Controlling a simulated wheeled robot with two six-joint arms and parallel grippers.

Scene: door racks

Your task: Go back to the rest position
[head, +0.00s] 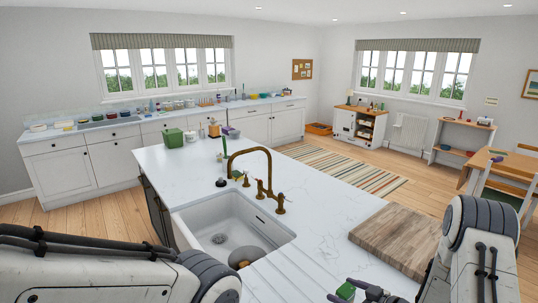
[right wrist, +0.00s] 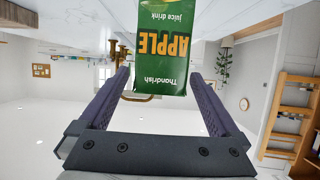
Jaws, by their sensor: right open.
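A green juice carton labelled apple (right wrist: 165,50) shows upside down in the right wrist view, just ahead of and partly between my fingertips. In the head view only its green top (head: 346,291) shows at the bottom edge. My right gripper (head: 352,296) is beside it, mostly cut off by the frame. In the right wrist view my right gripper (right wrist: 160,80) has its two fingers spread wide. I cannot tell whether the carton touches a finger. My left arm crosses the bottom left of the head view, but its gripper is out of frame.
A white sink (head: 225,235) with a brass tap (head: 250,155) is set in the marble island (head: 320,190). A wooden board (head: 395,238) lies on the island's right. A green box (head: 173,138) stands at its far end. Wooden floor and a striped rug (head: 345,168) lie beyond.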

